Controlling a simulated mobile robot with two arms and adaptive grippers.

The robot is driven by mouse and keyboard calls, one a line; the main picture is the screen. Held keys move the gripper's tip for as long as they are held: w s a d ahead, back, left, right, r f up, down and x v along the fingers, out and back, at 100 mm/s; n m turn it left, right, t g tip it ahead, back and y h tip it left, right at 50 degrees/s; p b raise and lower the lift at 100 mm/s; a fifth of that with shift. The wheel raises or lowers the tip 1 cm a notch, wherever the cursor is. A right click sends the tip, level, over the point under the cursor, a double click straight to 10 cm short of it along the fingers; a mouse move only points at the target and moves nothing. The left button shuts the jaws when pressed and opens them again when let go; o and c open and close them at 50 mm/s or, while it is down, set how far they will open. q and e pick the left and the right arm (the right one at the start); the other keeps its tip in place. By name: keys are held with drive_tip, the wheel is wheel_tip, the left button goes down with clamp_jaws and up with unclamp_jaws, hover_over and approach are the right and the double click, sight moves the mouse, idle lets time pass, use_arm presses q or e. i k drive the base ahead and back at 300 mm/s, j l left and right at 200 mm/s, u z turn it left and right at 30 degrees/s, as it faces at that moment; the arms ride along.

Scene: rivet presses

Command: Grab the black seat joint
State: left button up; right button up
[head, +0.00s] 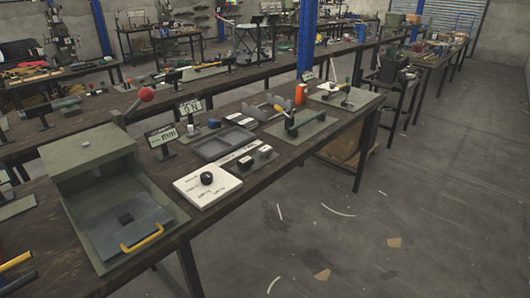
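A small round black part (207,178) sits on a white board (222,198) with markings, near the middle of the wooden workbench. Which of these is the black seat joint I cannot tell at this size. Neither of my grippers shows in the head view.
A green-grey press box (92,150) with a yellow handle (142,237) stands left of the white board. Open floor (400,220) lies right of the bench.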

sight(247, 161)
drive_tip(key=i+l+u, duration=0.1)
drive_tip(key=u, duration=0.3)
drive_tip(key=i+l+u, duration=0.1)
drive_tip(key=u, duration=0.3)
drive_tip(key=i+l+u, duration=0.2)
drive_tip(key=l, duration=0.3)
drive_tip(key=i+l+u, duration=0.2)
drive_tip(key=l, duration=0.35)
drive_tip(key=l+u, duration=0.15)
drive_tip(key=l, duration=0.4)
drive_tip(key=i+l+u, duration=0.2)
drive_tip(key=l, duration=0.4)
drive_tip(key=k+j, duration=0.05)
drive_tip(key=k, duration=0.05)
